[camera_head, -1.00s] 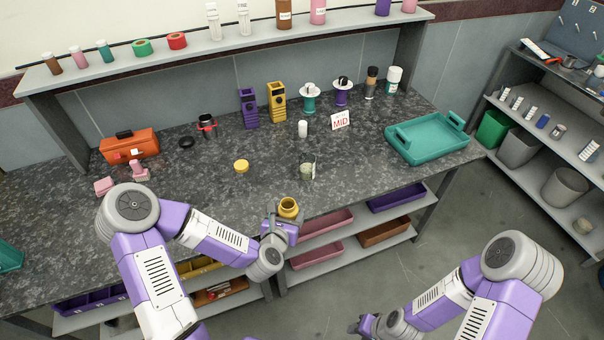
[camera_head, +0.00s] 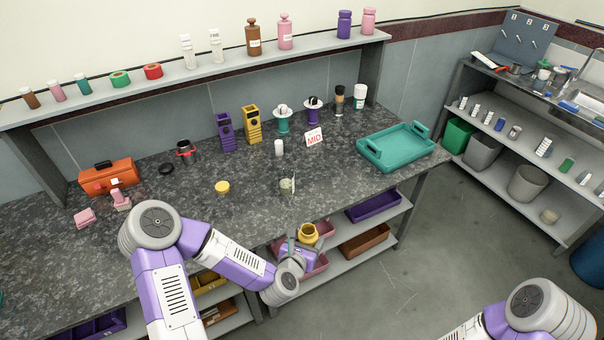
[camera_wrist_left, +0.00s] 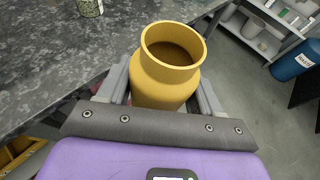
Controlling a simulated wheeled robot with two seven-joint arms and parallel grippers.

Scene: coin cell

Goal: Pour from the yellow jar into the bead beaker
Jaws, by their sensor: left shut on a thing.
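The yellow jar (camera_head: 308,236) is upright and open-topped, just off the front edge of the bench. My left gripper (camera_head: 295,246) is shut on it. In the left wrist view the jar (camera_wrist_left: 165,85) sits between the fingers (camera_wrist_left: 160,95), with a brownish inside; its contents are hard to tell. The bead beaker (camera_head: 286,186), a small clear cup with pale greenish contents, stands on the bench near the front edge, behind and left of the jar. Part of it shows in the left wrist view (camera_wrist_left: 89,7). My right gripper is out of view.
A yellow lid (camera_head: 222,187) lies on the bench left of the beaker. A white bottle (camera_head: 279,147) and a MID sign (camera_head: 314,138) stand behind the beaker. A teal tray (camera_head: 388,158) sits at the right. The bench around the beaker is mostly clear.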

